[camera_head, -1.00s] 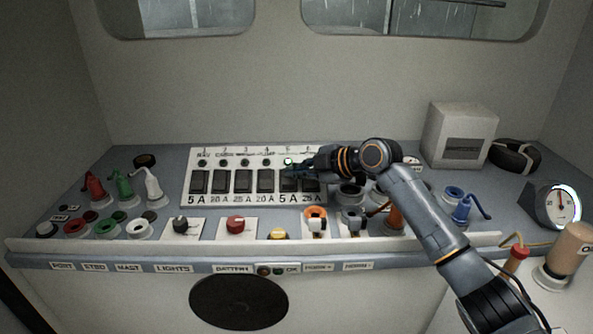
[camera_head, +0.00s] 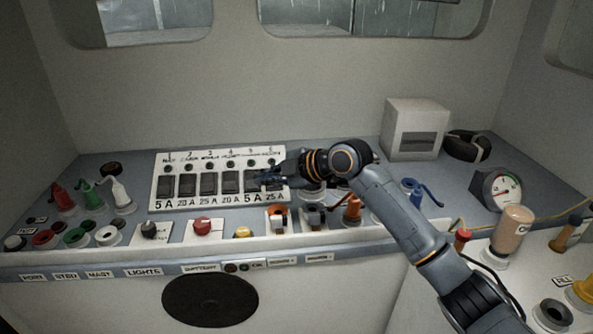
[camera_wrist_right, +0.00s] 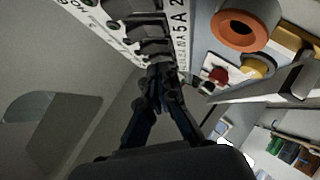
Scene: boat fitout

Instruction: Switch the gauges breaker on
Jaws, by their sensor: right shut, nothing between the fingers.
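The white breaker panel (camera_head: 160,192) lies on the sloped console, with a row of dark rocker switches, small lamps above and ratings below. Its small name labels are too blurred to read surely, so I cannot tell the gauges breaker by name. My right gripper (camera_head: 268,179) is shut and empty, its tips over the panel's right end by the fifth switch (camera_head: 250,181) and the sixth. In the wrist view its fingertips (camera_wrist_right: 160,78) are close to the dark rockers (camera_wrist_right: 150,30); contact is unclear. The gripper partly hides the sixth switch. No lamp looks lit. My left gripper is out of view.
A round gauge (camera_head: 497,188) and a grey box (camera_head: 414,130) stand right. Coloured plugs (camera_head: 90,194) stand left.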

